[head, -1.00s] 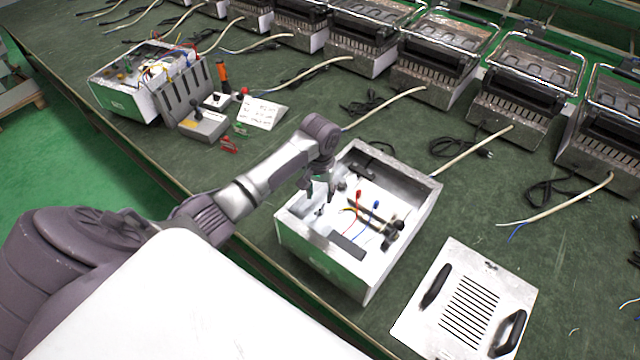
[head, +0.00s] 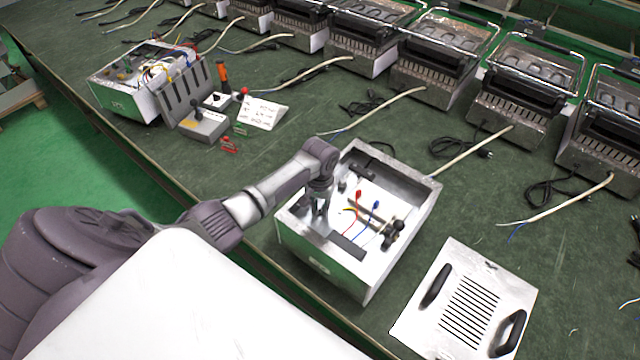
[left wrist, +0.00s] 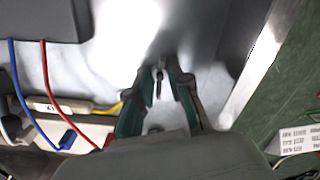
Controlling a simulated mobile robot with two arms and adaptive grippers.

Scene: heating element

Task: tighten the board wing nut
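The open metal housing (head: 422,213) stands on the bench in the head view, with red and blue wires inside. My left gripper (head: 320,208) reaches down into its near-left part. In the left wrist view, my left gripper's fingertips (left wrist: 160,74) stand a short way apart, with light metal showing between them. A small dark upright part (left wrist: 158,86) lies between the fingertips; it may be the wing nut or its stud, too small to be sure. I see no clear contact with it. The wing nut cannot be made out in the head view. My right gripper is out of view.
A slotted metal panel with two black handles (head: 464,303) lies right of the housing. A second opened unit (head: 130,103), a grey control box (head: 203,126) and a white card (head: 259,113) are at the left. Finished units line the back. The housing walls rise close around my gripper.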

